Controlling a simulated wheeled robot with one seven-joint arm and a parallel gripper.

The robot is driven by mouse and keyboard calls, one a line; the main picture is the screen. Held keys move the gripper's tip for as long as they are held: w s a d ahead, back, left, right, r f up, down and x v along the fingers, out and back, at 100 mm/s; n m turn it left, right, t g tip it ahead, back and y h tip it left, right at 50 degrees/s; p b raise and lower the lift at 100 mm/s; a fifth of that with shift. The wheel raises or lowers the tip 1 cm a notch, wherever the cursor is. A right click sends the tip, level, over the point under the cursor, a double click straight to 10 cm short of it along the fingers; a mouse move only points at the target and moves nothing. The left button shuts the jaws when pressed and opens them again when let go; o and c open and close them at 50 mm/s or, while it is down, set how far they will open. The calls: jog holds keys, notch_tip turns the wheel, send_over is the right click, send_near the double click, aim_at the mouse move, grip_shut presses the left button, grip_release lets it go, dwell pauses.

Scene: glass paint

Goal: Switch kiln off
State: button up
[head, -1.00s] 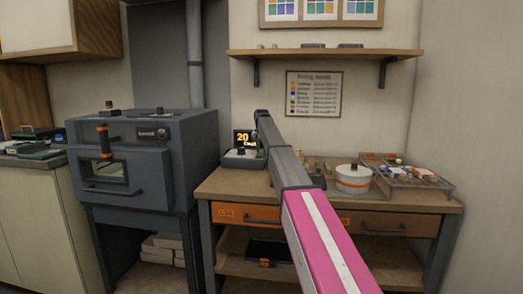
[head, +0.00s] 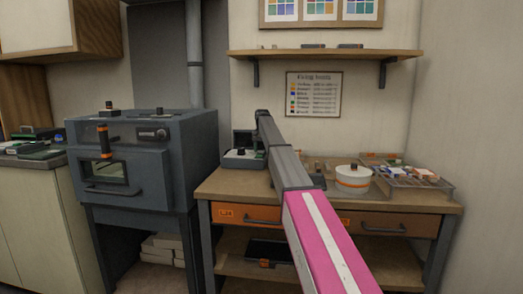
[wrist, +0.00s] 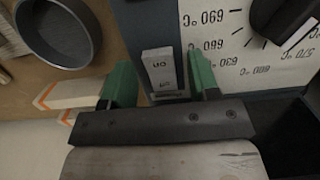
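The kiln (head: 190,150) is a dark grey-blue box on a stand at the left of the head view, with its front closed. The control box (head: 240,160) stands on the workbench to its right, and its display is dark. In the wrist view the control panel (wrist: 221,30) shows upside-down temperature marks. A small white switch (wrist: 158,62) with lettering sits on it. My gripper (wrist: 161,72) has green fingertips, one on each side of the switch, with gaps visible. The fingers are apart and hold nothing. Contact with the switch cannot be told. My arm hides the gripper in the head view.
A dark dial knob (wrist: 284,18) is close to the right fingertip. A round grey dish (wrist: 58,32) lies at upper left. A white round pot (head: 352,180) and a wire rack (head: 415,181) stand on the workbench (head: 400,203). A shelf (head: 325,53) hangs above.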

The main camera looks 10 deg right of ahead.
notch_tip(320, 180, up, 11)
jog(key=w, duration=0.1)
jog(key=shift+w+d+f, duration=0.15)
jog(key=shift+w+d, duration=0.05)
dwell(0.4)
